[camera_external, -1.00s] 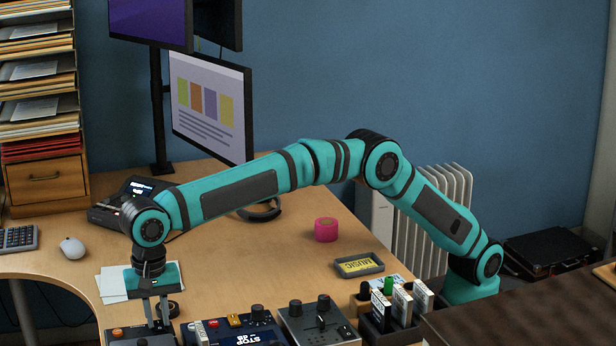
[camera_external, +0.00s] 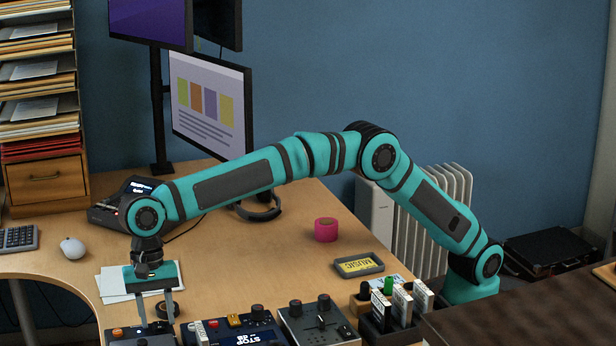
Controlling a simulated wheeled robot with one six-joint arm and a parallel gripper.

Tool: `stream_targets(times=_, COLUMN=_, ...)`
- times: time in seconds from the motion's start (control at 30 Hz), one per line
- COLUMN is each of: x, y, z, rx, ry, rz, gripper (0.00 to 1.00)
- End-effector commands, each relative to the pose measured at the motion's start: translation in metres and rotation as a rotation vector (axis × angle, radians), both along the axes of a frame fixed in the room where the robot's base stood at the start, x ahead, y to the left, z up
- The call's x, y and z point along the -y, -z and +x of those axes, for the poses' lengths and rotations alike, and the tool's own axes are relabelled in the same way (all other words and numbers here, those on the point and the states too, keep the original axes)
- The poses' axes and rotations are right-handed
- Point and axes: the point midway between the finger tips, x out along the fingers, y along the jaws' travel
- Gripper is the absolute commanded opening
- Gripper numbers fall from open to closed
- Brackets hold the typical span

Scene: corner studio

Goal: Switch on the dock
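No label tells me which device is the dock. A dark box (camera_external: 117,339) with a small orange part on top sits at the bottom left and is cut off by the picture edge; it may be the dock. My gripper (camera_external: 158,318) points down just above this box, its two fingers spread apart with nothing between them. I cannot tell whether the fingertips touch the box. Any switch on it is too small to make out.
Beside the box stand a device with a lit display (camera_external: 240,338), a grey control box (camera_external: 318,322) and a rack of cards (camera_external: 400,312). A black roll (camera_external: 166,310) lies just behind my fingers. Papers (camera_external: 113,283) lie behind left. The mid-desk is mostly clear.

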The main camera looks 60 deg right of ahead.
Motion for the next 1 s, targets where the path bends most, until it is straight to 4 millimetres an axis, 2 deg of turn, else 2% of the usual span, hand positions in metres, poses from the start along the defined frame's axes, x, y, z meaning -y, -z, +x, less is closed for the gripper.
stream_targets(times=0.4, x=0.000, y=-0.001, z=0.000, rx=0.000, ry=0.000, rz=0.000, gripper=0.42)
stream_targets(times=0.57, x=0.002, y=-0.011, z=0.002, rx=0.001, ry=0.001, rz=0.001, gripper=0.42)
stream_targets(times=1.0, x=0.017, y=-0.090, z=0.018, rx=0.002, ry=0.002, rz=0.002, gripper=0.42)
